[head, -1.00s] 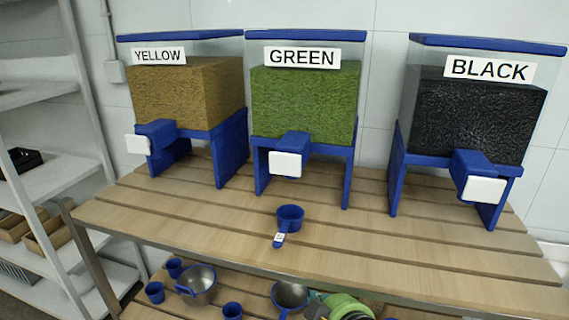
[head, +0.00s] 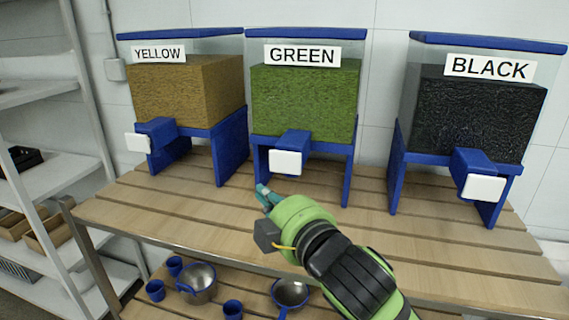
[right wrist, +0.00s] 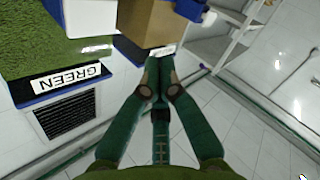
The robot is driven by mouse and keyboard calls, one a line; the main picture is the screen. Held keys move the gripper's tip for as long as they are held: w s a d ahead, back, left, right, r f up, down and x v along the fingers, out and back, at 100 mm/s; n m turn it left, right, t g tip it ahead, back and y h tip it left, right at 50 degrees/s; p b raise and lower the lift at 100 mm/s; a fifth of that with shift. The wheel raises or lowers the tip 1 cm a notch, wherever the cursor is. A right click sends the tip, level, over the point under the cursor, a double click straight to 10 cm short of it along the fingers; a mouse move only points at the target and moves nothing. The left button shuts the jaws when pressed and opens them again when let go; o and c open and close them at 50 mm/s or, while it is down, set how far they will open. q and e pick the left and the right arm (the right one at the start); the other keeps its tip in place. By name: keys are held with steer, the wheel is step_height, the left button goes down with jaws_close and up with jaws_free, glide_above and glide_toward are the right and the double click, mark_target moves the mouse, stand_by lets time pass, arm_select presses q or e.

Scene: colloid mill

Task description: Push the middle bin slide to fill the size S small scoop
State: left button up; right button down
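The middle bin (head: 305,100), labelled GREEN and filled with green grains, stands on a blue stand on the wooden table. Its slide has a white front plate (head: 286,163). My right gripper (head: 265,195) is in front of and below this slide, apart from the white plate. In the right wrist view its fingers (right wrist: 160,70) come together at the tips with nothing visible between them. The small scoop is not visible now; my right gripper and arm cover the place where it stood. The GREEN label (right wrist: 68,80) also shows in the right wrist view. My left gripper is not in view.
The YELLOW bin (head: 190,95) stands to the left and the BLACK bin (head: 475,115) to the right, each with a white-fronted slide. The slatted table top (head: 420,235) is clear to the right of my arm.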

steer(key=shift+w, duration=0.1)
steer(key=b, duration=0.1)
glide_toward(273, 162)
steer(key=w+a, duration=0.3)
steer(key=shift+w+d+f, duration=0.1)
steer(key=shift+w+f, duration=0.1)
steer(key=shift+w, duration=0.3)
stand_by(1.1)
steer(key=shift+w+d+p, duration=0.1)
steer(key=shift+w+p, duration=0.25)
steer(key=shift+p, duration=0.1)
